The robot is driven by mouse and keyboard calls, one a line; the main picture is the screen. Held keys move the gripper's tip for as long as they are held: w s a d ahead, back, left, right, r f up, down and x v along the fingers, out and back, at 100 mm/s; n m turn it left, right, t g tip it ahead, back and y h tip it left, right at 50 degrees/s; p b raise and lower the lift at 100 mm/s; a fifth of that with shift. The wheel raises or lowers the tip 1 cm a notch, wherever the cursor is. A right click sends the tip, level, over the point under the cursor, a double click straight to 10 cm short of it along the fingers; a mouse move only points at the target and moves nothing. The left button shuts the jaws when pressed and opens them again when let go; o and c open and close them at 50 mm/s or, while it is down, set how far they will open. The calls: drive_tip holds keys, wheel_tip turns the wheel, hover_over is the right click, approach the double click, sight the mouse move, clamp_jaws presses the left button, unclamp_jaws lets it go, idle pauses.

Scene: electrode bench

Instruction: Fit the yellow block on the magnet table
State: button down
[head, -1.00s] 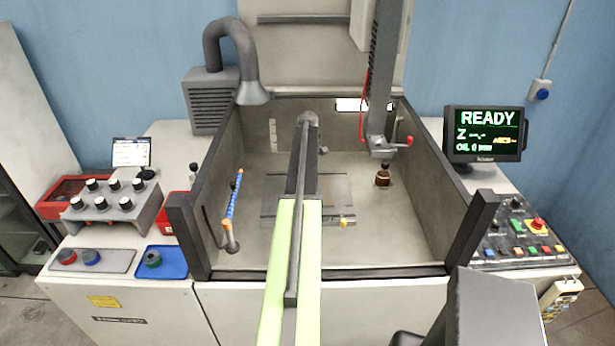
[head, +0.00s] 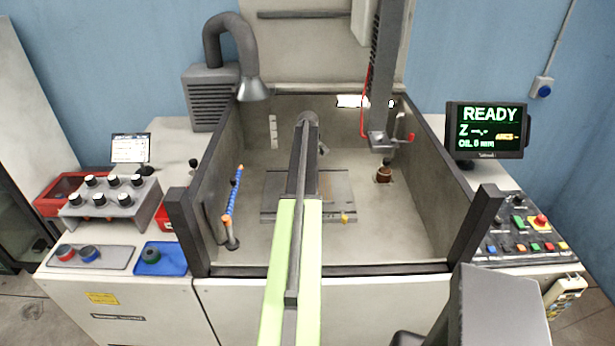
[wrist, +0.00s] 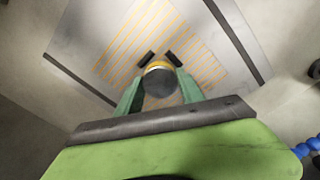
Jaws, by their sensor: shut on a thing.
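The magnet table (head: 340,188) is a flat grey plate on the floor of the machine tank. In the wrist view the magnet table (wrist: 212,62) shows yellow stripes across its face and dark rails along its edges. My gripper (wrist: 160,60) is over it, with green fingers shut around a round, dark-topped piece with a yellow rim, the yellow block (wrist: 158,66). Its underside is hidden, so I cannot tell whether it touches the table. In the head view my arm hides the gripper and block. A small yellow knob (head: 345,218) is at the table's front right edge.
Tank walls (head: 432,175) stand on both sides. A blue jointed hose (head: 234,195) rises at the left. Electrode holders (head: 112,198) stand outside, left.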

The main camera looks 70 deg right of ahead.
drive_tip(key=shift+f, duration=0.2)
drive_tip(key=shift+f+b, duration=0.7)
drive_tip(key=shift+b, duration=0.25)
drive_tip(key=shift+c, duration=0.4)
unclamp_jaws()
drive_tip(key=shift+s+r, duration=0.1)
wheel_tip(320, 180, up, 6)
drive_tip(key=p, duration=0.6)
idle(0.3)
idle(0.3)
